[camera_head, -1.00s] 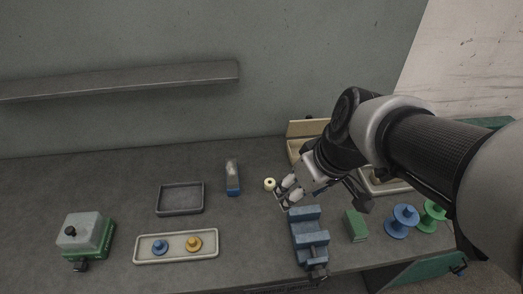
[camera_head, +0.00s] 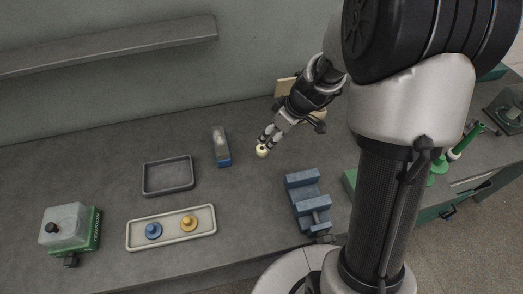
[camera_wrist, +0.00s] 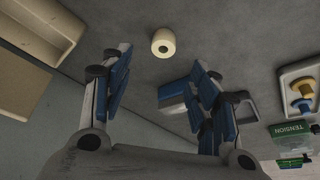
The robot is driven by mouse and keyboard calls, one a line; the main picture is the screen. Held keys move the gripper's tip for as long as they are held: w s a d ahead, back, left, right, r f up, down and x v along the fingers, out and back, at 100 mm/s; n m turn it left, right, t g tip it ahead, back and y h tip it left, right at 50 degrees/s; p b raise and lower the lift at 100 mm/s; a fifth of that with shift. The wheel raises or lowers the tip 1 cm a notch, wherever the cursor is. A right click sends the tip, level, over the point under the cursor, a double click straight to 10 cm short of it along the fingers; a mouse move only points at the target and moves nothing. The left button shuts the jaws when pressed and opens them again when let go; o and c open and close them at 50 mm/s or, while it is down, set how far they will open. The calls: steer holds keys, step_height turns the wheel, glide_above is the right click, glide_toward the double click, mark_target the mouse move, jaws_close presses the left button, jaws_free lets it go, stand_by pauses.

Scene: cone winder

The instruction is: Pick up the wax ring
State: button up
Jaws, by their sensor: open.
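The wax ring (camera_head: 262,152) is a small cream-coloured ring on the grey bench, left of the blue vise. In the wrist view the wax ring (camera_wrist: 163,41) lies ahead of my gripper, between the lines of its two fingers, with its hole showing. My gripper (camera_head: 266,139) is at the ring in the head view, its fingertips close above and behind it. In the wrist view my gripper (camera_wrist: 162,75) has its blue-padded fingers wide apart with nothing between them. I cannot tell from the head view whether a fingertip touches the ring.
A blue-based dispenser (camera_head: 220,147) stands left of the ring. A dark tray (camera_head: 168,176) and a cream tray (camera_head: 170,229) with a blue and a yellow piece lie further left. The blue vise (camera_head: 308,201) stands to the right. A green box (camera_head: 70,228) is far left.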

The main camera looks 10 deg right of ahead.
steer(key=b, duration=0.1)
glide_above(262, 148)
steer(key=s+d, duration=0.2)
steer(key=f, duration=0.4)
steer(key=shift+w+f, duration=0.1)
steer(key=shift+w, duration=0.1)
steer(key=shift+a+b+x, duration=0.15)
steer(key=shift+b+x, duration=0.3)
steer(key=shift+x, duration=0.95)
steer(key=shift+a+b+x, duration=0.15)
steer(key=shift+b+x, duration=0.3)
steer(key=shift+x, duration=0.95)
steer(key=shift+s, duration=0.15)
steer(key=shift+c, duration=0.4)
steer(key=c, duration=0.9)
